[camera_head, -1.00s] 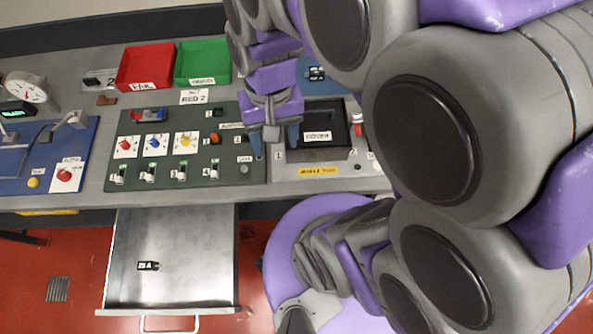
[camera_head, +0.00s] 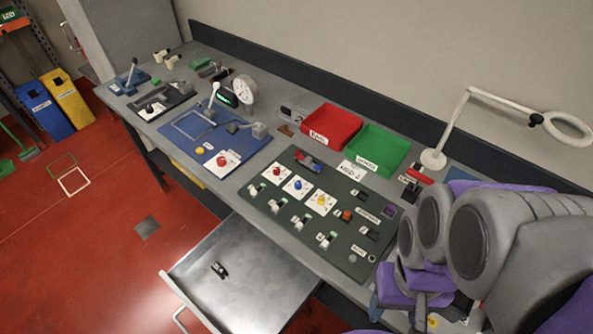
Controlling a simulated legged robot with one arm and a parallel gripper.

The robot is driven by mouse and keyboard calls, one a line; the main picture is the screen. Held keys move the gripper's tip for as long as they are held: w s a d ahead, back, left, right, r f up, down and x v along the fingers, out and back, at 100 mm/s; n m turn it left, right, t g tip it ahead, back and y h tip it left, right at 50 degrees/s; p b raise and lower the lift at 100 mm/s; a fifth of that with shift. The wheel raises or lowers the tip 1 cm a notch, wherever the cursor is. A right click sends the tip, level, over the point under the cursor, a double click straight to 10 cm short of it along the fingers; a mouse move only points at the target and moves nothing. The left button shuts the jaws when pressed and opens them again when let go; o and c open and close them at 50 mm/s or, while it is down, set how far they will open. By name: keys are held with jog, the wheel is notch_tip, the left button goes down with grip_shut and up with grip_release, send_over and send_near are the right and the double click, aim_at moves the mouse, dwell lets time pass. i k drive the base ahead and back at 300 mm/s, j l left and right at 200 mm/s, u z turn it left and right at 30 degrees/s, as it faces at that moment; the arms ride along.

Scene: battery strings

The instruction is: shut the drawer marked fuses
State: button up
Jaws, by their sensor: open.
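A grey metal drawer (camera_head: 240,285) is pulled out from under the workbench, at the bottom centre of the view. Its front edge faces lower left, and its bar handle (camera_head: 180,318) is partly in view at the bottom. A small black labelled piece (camera_head: 219,270) lies on the drawer's floor. No "fuses" marking is readable on the drawer. My gripper (camera_head: 398,312) is at the lower right, over the bench beside the green panel, pointing down. It is open, apart from the drawer, and partly hidden by my arm.
The bench carries a dark green switch panel (camera_head: 325,232), a blue panel (camera_head: 190,125), a red bin (camera_head: 331,125), a green bin (camera_head: 375,150) and a lamp (camera_head: 434,158). Blue (camera_head: 45,110) and yellow (camera_head: 72,98) floor bins stand at left. Red floor beside the drawer is mostly clear.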

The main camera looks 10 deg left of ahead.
aim_at(266, 287)
jog(key=k+j+u, duration=0.15)
jog(key=u, duration=0.3)
jog(key=j+u, duration=0.45)
jog(key=k+j+u, duration=0.1)
jog(key=j+u, duration=0.15)
jog(key=u, duration=0.25)
